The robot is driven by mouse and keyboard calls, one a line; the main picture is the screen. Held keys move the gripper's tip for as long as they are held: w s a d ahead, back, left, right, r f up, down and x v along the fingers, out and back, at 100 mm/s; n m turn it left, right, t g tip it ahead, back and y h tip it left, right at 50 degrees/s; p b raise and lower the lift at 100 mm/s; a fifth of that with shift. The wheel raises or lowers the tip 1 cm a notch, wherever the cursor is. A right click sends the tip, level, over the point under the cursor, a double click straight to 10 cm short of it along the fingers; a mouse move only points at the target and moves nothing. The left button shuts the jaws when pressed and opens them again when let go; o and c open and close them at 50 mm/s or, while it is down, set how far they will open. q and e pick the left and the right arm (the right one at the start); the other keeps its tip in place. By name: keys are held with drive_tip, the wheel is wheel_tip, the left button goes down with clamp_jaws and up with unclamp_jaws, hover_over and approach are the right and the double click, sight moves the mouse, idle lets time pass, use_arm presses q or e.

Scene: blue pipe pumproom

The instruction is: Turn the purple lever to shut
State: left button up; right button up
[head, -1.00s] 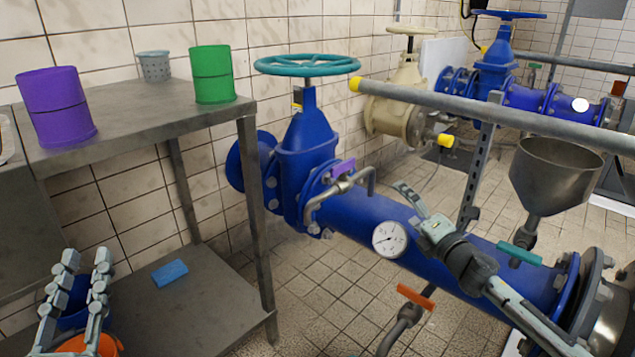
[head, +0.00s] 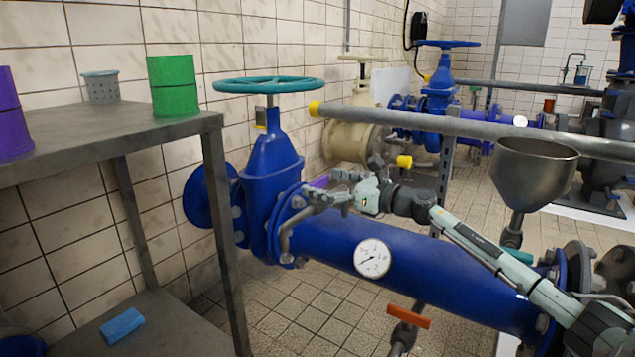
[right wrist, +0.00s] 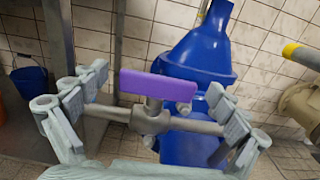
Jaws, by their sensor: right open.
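The purple lever (right wrist: 158,84) is a flat bar on a small grey valve body (right wrist: 150,118), and in the right wrist view it lies roughly in line with the grey pipe under it. In the head view, the purple lever (head: 320,181) is mostly hidden behind my right gripper (head: 326,186). My right gripper is open; in the right wrist view its fingers (right wrist: 155,90) stand on either side of the lever, one past each end, with gaps visible. I cannot tell exactly how far above the lever they are. My left gripper is not in view.
The big blue pipe (head: 420,272) with a gauge (head: 372,258) runs below my right arm. A teal handwheel (head: 268,86) tops the blue valve. A grey rail (head: 470,127) and a metal funnel (head: 533,170) stand close behind the arm. A steel table (head: 90,140) is at left.

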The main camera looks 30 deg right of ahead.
drive_tip(key=shift+w+a, duration=0.3)
drive_tip(key=shift+w, duration=0.35)
